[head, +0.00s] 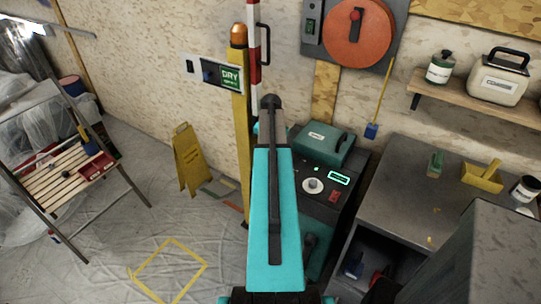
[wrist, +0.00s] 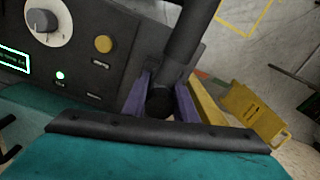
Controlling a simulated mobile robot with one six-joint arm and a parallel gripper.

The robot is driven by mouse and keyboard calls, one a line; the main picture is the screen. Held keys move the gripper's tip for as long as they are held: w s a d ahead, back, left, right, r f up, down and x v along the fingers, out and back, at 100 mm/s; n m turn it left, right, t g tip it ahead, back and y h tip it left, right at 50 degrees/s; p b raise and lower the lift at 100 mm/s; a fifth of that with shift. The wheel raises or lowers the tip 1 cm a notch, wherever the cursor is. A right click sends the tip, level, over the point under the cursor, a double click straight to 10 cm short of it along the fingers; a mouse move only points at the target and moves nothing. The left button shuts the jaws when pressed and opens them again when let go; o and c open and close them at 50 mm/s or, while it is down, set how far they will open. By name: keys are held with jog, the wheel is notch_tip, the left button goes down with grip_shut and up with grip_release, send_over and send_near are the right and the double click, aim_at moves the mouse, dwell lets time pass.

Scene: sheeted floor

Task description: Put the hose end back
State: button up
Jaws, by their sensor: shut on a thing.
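My gripper (wrist: 161,100) shows in the wrist view as two purple fingers on either side of a dark round tube, the hose end (wrist: 178,52). It is shut on it. The tube runs up out of the top of the wrist view. The dark machine (wrist: 75,75) with a white-ringed dial, a yellow button and a green light is close to the left of the fingers. In the head view this machine (head: 325,205) stands behind and right of my teal arm, which hides the gripper and hose end. I cannot tell where the hose end's holder is.
A yellow post (head: 239,130) stands left of my arm, with a yellow folding sign (head: 188,160) beyond it. A grey workbench (head: 410,200) is at right, holding a yellow scoop (head: 482,177). A slatted folding table (head: 65,175) stands at left. The sheeted floor between is mostly clear.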

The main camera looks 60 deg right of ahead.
jog(key=shift+f, duration=0.15)
jog(key=o, duration=1)
jog(key=shift+r+b, duration=1.5)
jog(key=shift+r, duration=4.65)
jog(key=shift+f, duration=0.1)
